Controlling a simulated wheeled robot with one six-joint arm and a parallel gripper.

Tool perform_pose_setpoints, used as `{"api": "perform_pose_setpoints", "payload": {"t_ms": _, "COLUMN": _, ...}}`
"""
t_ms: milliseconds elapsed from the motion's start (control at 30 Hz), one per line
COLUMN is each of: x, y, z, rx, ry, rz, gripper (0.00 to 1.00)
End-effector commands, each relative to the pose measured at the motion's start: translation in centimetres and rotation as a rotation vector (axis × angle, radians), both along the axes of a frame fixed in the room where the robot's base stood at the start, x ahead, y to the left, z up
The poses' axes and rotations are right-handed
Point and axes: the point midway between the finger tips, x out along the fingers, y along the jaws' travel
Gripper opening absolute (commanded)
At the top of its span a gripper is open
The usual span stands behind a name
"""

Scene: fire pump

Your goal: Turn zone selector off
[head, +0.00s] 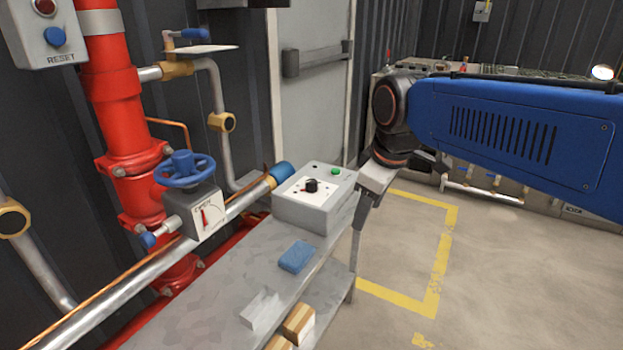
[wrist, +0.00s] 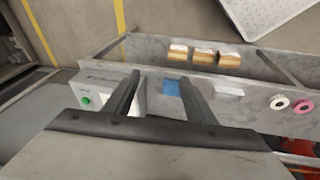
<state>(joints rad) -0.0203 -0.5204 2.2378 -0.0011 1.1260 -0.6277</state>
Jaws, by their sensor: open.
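The zone selector appears to be the black knob (head: 311,186) on a white plate, on top of a grey control box (head: 305,215) in the head view. A green button (head: 336,171) sits beside it on the box. My gripper (head: 358,230) points down at the right side of the box, apart from the knob. In the wrist view its two dark fingers (wrist: 158,82) are spread with nothing between them. The box's green button shows there at the left (wrist: 86,101); the knob is hidden.
A red pipe (head: 112,95) and blue handwheel valve (head: 184,170) stand left. Open floor with yellow lines (head: 440,260) lies right.

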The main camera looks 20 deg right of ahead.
Motion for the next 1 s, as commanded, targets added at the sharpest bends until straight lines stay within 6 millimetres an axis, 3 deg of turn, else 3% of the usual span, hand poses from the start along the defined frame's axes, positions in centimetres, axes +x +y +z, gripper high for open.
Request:
{"api": "perform_pose_setpoints", "payload": {"t_ms": 200, "x": 5.2, "y": 0.4, "z": 3.2, "rx": -0.077, "ry": 0.052, "rz": 0.282, "gripper": 0.5}}
{"api": "perform_pose_setpoints", "payload": {"t_ms": 500, "x": 12.3, "y": 1.1, "z": 6.3, "rx": -0.16, "ry": 0.118, "rz": 0.678, "gripper": 0.5}}
{"api": "perform_pose_setpoints", "payload": {"t_ms": 1000, "x": 24.3, "y": 2.6, "z": 8.8, "rx": -0.241, "ry": 0.202, "rz": 1.35, "gripper": 0.5}}
